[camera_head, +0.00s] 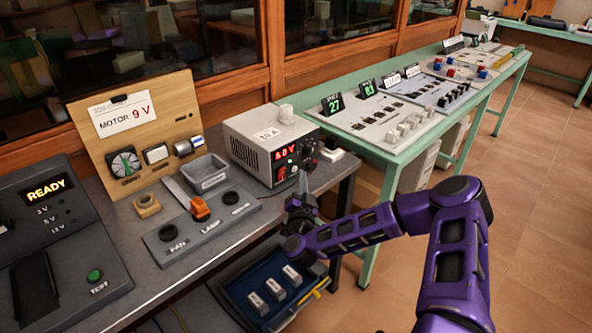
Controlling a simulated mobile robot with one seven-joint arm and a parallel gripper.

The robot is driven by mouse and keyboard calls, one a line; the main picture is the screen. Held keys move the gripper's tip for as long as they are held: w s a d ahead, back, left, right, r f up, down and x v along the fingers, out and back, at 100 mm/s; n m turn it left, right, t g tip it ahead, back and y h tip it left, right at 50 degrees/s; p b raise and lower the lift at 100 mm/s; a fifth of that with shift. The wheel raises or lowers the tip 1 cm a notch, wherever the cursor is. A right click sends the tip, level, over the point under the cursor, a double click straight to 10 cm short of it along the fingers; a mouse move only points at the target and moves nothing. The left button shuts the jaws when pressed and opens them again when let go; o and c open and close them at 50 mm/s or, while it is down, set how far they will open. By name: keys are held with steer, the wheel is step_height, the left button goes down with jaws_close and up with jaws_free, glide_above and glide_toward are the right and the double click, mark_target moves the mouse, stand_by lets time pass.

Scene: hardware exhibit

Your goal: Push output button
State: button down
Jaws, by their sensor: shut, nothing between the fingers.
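A grey power supply box (252,143) stands on the dark bench, with a red lit display (285,150) on its front. Below the display are small controls, including a red one (281,173) at lower left and dark knobs to its right. I cannot read which is the output button. My purple arm reaches in from the lower right. My gripper (303,182) is shut and empty, pointing up just in front of the power supply's front panel.
A panel with FAN and LAMP labels (160,238), a grey bin (206,172) and a wooden board with a MOTOR 9 V card (181,97) stand left. A READY tester (110,278) is far left. A blue tray (240,292) sits below. A green table (391,152) stands right.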

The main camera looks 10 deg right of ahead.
steer(key=shift+s+d+p, duration=0.15)
steer(key=shift+s+d, duration=0.45)
steer(key=shift+s, duration=0.2)
steer(key=shift+s+d+p, duration=0.15)
steer(key=shift+s+d, duration=0.4)
steer(key=shift+s, duration=0.3)
steer(key=shift+s+d+p, duration=0.15)
steer(key=shift+s+d, duration=0.45)
steer(key=shift+s, duration=0.2)
